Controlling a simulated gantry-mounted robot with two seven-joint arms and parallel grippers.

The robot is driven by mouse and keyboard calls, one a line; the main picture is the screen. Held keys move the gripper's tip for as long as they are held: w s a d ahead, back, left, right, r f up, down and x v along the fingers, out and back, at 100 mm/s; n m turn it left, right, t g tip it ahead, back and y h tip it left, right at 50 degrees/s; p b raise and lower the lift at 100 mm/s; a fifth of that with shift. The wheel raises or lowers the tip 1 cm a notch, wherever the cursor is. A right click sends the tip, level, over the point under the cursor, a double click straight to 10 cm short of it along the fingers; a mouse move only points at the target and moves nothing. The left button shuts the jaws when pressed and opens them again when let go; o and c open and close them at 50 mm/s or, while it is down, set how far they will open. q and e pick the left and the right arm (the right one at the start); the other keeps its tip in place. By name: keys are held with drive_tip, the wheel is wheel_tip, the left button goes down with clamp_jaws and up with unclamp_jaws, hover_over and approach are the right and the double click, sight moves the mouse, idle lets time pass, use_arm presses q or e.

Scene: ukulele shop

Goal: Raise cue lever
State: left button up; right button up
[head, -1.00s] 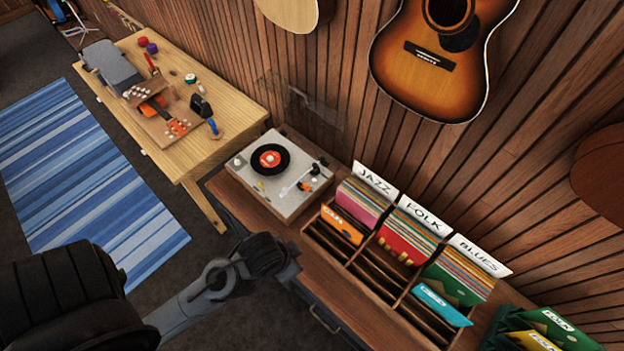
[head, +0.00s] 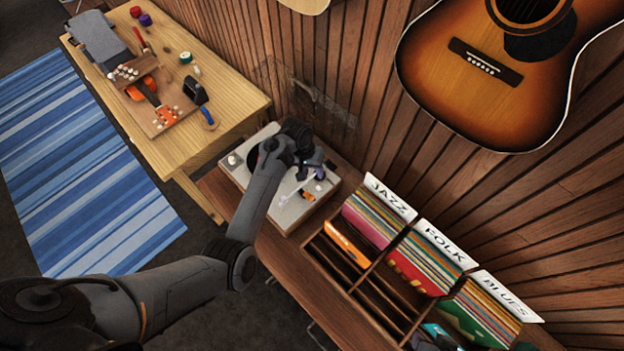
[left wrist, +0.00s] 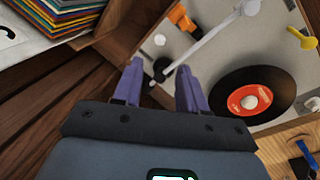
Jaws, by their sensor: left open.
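The turntable (head: 240,172) is a pale grey deck on the wooden cabinet, with a black record with an orange label (left wrist: 252,98) in the left wrist view. Its pale tonearm (left wrist: 207,42) runs to a dark pivot. A small orange lever-like piece (left wrist: 181,17) stands beside the tonearm; it also shows in the head view (head: 309,196). I cannot be sure it is the cue lever. My left gripper (head: 312,168) is over the turntable's far right part. Its purple fingers (left wrist: 158,70) are open around the view of the pivot, with nothing held. The arm hides much of the record.
A record bin (head: 350,280) with labelled dividers stands right of the turntable. The wooden wall and a hanging guitar (head: 480,65) are behind. A workbench (head: 185,150) with tools stands at the left. A yellow piece (left wrist: 301,38) is on the deck.

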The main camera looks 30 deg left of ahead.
sight(320, 189)
use_arm(q)
drive_tip(key=b+x, duration=0.1)
drive_tip(key=x, duration=0.8)
drive_tip(key=shift+f, duration=0.15)
drive_tip(key=shift+d+f, duration=0.2)
drive_tip(key=shift+f, duration=0.4)
